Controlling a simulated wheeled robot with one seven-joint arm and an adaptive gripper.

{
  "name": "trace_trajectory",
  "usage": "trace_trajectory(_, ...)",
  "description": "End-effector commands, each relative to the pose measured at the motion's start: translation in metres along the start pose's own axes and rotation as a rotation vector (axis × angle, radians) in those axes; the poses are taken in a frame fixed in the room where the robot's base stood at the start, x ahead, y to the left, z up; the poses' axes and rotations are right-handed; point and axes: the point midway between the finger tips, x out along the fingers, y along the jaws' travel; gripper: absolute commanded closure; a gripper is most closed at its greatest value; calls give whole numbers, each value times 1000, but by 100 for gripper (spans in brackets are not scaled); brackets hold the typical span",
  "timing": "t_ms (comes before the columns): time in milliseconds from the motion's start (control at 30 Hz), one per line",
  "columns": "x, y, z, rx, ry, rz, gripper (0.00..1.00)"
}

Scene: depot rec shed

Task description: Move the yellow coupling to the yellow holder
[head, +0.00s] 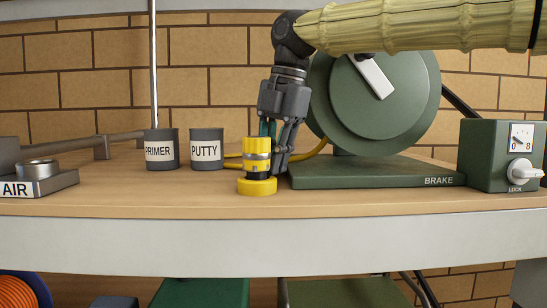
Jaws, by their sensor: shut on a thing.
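The yellow coupling (257,150), with a metal band around its middle and a dark lower end, stands upright near the front of the bench. Directly below it is a low round yellow base (257,187), which looks like the yellow holder. The coupling's lower end meets the base in this view; I cannot tell whether it is seated in it or just over it. My gripper (270,139) points down and is shut on the coupling, its fingers at the coupling's right and back side. The far finger is partly hidden behind the coupling.
A green BRAKE reel stand (375,175) is close to the right. PUTTY (207,150) and PRIMER (162,150) cans stand left. A yellow hose (310,152) runs behind my gripper. An AIR block (50,187) sits far left.

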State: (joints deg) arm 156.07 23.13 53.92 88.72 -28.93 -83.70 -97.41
Motion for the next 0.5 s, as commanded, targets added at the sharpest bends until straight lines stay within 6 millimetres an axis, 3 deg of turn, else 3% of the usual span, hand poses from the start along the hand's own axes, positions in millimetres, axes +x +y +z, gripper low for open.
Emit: trace_trajectory(500,18,-4,1,-1,5,-18,100)
